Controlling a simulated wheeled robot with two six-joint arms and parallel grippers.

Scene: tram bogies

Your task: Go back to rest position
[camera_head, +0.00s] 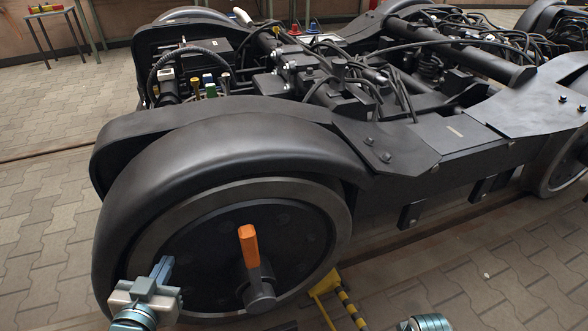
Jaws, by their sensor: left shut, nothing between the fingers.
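My left gripper (163,268) comes in at the lower left, in front of the near wheel (300,235) of the dark tram bogie (225,150). Its blue-grey fingers point up and are shut with nothing between them. The gripper is to the left of the wheel hub and of an orange-handled tool (249,246) that stands upright at the hub, its grey lower end at the wheel's centre. Whether the gripper touches the wheel I cannot tell. A small part of my right arm shows at the bottom edge, right of centre. My right gripper is out of view.
A yellow and black striped wheel chock or stand (330,293) is on the paved floor right of the wheel. The bogie frame with cables and hoses fills the middle and right. A small table (48,16) stands at the back left. Paved floor is free at left and lower right.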

